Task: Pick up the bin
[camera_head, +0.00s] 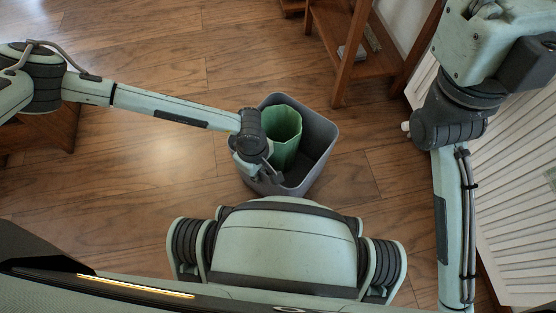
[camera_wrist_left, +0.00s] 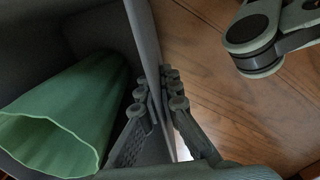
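The grey bin (camera_head: 314,152) stands on the wooden floor in front of my base in the head view. A green fluted container (camera_head: 286,132) is inside it; it also shows in the left wrist view (camera_wrist_left: 75,115). My left gripper (camera_head: 266,173) is at the bin's near-left rim. In the left wrist view its fingers (camera_wrist_left: 170,88) straddle the bin wall (camera_wrist_left: 147,40), one inside and one outside, closed against it. My right arm runs up the right side of the head view; its gripper cannot be made out.
A wooden table or shelf (camera_head: 345,50) with small items stands beyond the bin. A white slatted panel (camera_head: 515,190) is at the right, near my right arm. Brown wooden furniture (camera_head: 45,132) is at the left. The floor (camera_head: 160,180) left of the bin is clear.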

